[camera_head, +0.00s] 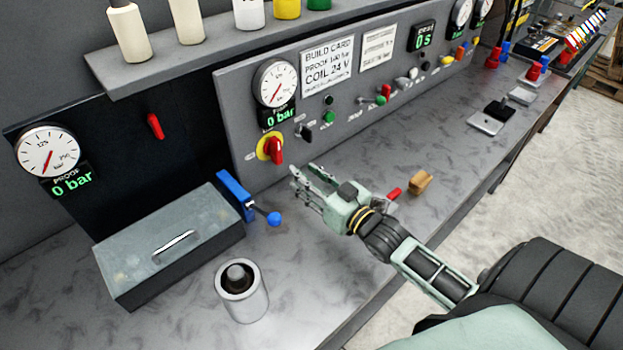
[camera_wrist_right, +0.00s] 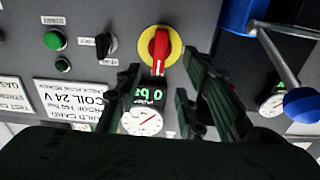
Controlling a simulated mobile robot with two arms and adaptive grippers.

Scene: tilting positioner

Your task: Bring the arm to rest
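My right gripper (camera_head: 308,184) hangs over the bench in front of the upright control panel (camera_head: 350,82), pointing toward the red and yellow rotary switch (camera_head: 273,149). Its fingers are apart with nothing between them. In the right wrist view the gripper (camera_wrist_right: 160,105) also shows open, with the switch (camera_wrist_right: 158,48) beyond its fingertips and a gauge (camera_wrist_right: 142,121) seen between the fingers. I see no contact with the panel. My right forearm reaches in from the lower right. My left gripper is not in view.
A grey lidded box (camera_head: 168,245), a blue lever with a ball handle (camera_head: 274,218) and a metal cylinder (camera_head: 242,292) stand to the left. A wooden block (camera_head: 420,182) and a red handle (camera_head: 393,194) lie beside my right wrist. Bottles (camera_head: 129,32) stand on the shelf above.

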